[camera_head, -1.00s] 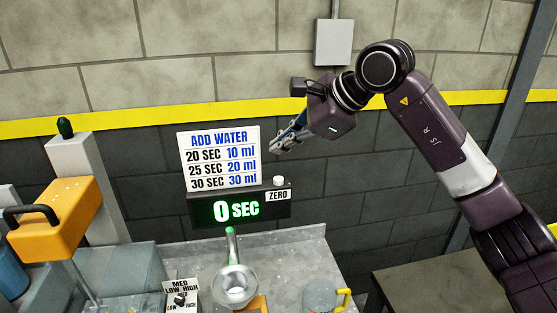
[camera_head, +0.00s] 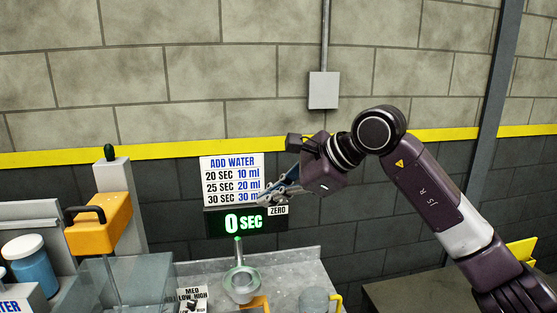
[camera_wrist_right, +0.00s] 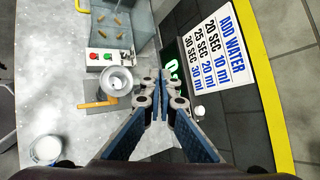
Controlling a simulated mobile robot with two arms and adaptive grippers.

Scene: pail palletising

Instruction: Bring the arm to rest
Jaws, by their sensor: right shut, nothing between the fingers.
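My right gripper (camera_head: 268,198) is raised at the lower right of the white "ADD WATER" sign (camera_head: 230,178), overlapping its corner in the head view. In the right wrist view the gripper (camera_wrist_right: 164,76) has its blue-padded fingers together, with nothing held between them. My right arm reaches in from the right, its elbow high in front of the wall. The left gripper does not show in either view.
A timer display (camera_head: 245,222) reads "0 SEC" below the sign. A metal cup (camera_head: 241,284) and a clear jug (camera_head: 314,299) stand on the grey bench (camera_head: 290,262).

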